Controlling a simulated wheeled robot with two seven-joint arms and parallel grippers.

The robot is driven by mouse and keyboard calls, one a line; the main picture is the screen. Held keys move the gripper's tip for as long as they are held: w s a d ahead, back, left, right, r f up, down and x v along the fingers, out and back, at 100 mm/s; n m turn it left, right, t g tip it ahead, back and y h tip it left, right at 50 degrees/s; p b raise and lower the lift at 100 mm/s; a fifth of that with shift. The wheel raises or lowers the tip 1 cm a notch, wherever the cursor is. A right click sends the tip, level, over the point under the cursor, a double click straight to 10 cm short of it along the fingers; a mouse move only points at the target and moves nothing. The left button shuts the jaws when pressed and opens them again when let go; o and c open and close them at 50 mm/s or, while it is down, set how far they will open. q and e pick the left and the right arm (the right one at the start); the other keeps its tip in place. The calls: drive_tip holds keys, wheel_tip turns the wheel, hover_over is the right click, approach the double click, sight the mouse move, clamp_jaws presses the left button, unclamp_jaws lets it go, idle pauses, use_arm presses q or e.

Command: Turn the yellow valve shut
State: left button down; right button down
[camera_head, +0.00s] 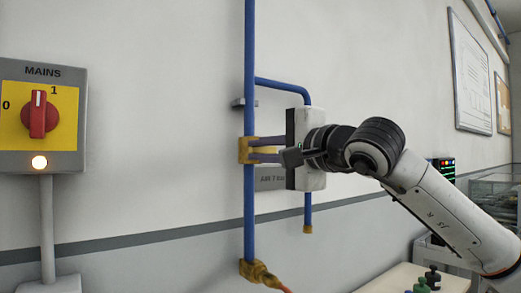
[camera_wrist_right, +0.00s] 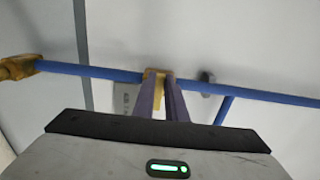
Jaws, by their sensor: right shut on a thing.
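The yellow valve (camera_head: 244,150) sits on a vertical blue pipe (camera_head: 249,60) on the wall. My right gripper (camera_head: 258,149) reaches it from the right, its two fingers level, one above and one below the valve's yellow handle (camera_head: 265,150). The gripper is shut on the handle. In the right wrist view the yellow valve (camera_wrist_right: 152,73) shows at the fingertips (camera_wrist_right: 161,84), with a strip of yellow between the fingers. The fingers hide part of the handle, so its exact angle is hard to tell. My left gripper is not in view.
A grey MAINS box (camera_head: 42,120) with a red switch (camera_head: 38,114) and a lit lamp is at left. A blue branch pipe (camera_head: 285,85) runs behind my gripper. A label plate (camera_head: 268,178) is below the valve. A brass fitting (camera_head: 257,271) with an orange hose is lower down.

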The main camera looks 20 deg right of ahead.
drive_tip(key=shift+w+d+f, duration=0.1)
drive_tip(key=shift+d+f, duration=0.05)
idle(0.3)
drive_tip(key=c, duration=1.8)
unclamp_jaws()
drive_tip(key=b+v, duration=0.1)
drive_tip(key=v, duration=0.9)
drive_tip(key=shift+s+b, duration=0.2)
drive_tip(key=shift+b, duration=0.15)
